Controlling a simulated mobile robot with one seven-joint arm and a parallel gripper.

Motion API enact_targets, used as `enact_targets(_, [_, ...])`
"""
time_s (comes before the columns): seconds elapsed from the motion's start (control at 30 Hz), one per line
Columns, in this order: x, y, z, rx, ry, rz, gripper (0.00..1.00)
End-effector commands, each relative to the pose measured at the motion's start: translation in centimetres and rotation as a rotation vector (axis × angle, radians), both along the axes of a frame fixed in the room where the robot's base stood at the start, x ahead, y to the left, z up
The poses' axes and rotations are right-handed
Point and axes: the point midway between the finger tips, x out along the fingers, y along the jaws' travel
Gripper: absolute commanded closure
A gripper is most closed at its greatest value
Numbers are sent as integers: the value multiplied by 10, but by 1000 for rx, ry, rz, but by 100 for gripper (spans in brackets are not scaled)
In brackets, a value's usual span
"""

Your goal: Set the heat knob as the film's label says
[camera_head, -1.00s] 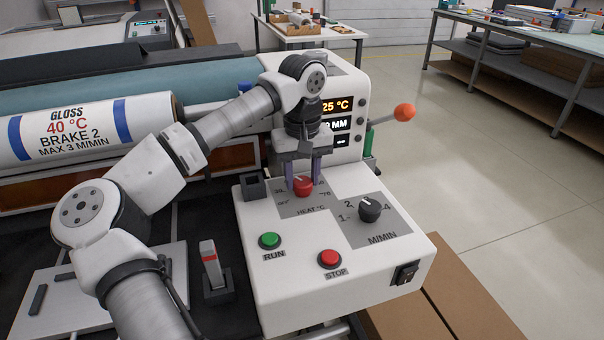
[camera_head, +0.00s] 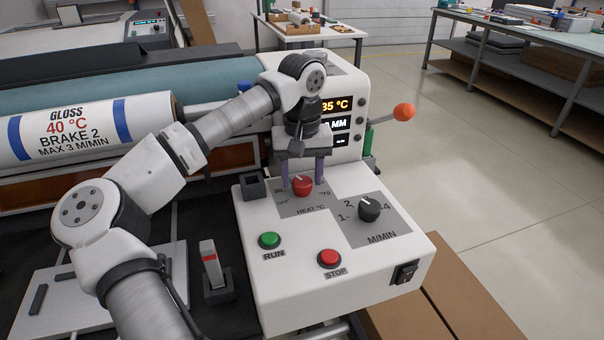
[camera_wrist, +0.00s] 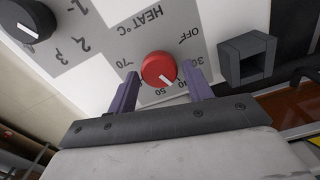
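The film roll (camera_head: 30,142) at the left has a label reading GLOSS, 40 °C, BRAKE 2, MAX 3 M/MIN. The red heat knob (camera_head: 302,186) sits on the white control panel (camera_head: 290,289); it also shows in the wrist view (camera_wrist: 156,67). Its white pointer line aims between the 40 and 50 marks, near 40. My gripper (camera_head: 303,180) is open above the panel. Its two fingers (camera_wrist: 160,75) stand on either side of the knob with a visible gap each side. The temperature display (camera_head: 338,104), partly behind my arm, reads 35 °C.
The black M/MIN knob (camera_head: 370,209) is right of the heat knob. A green RUN button (camera_head: 269,240), a red STOP button (camera_head: 329,258) and a black switch (camera_head: 405,272) are nearer the front. A dark open square holder (camera_head: 253,186) stands close left of my gripper.

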Motion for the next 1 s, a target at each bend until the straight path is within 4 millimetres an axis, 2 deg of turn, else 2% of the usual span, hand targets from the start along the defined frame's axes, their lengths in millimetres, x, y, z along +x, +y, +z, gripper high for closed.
enact_targets(0.07, [0,0,0,0,0,0,39])
enact_targets(0.33, [0,0,0,1,1,0,39])
enact_targets(0.47, [0,0,8,1,-1,1,39])
enact_targets(0.57, [0,0,23,2,-1,0,39])
enact_targets(0.8, [0,-1,79,1,-3,1,39])
enact_targets(1.0, [0,0,118,0,-1,0,39])
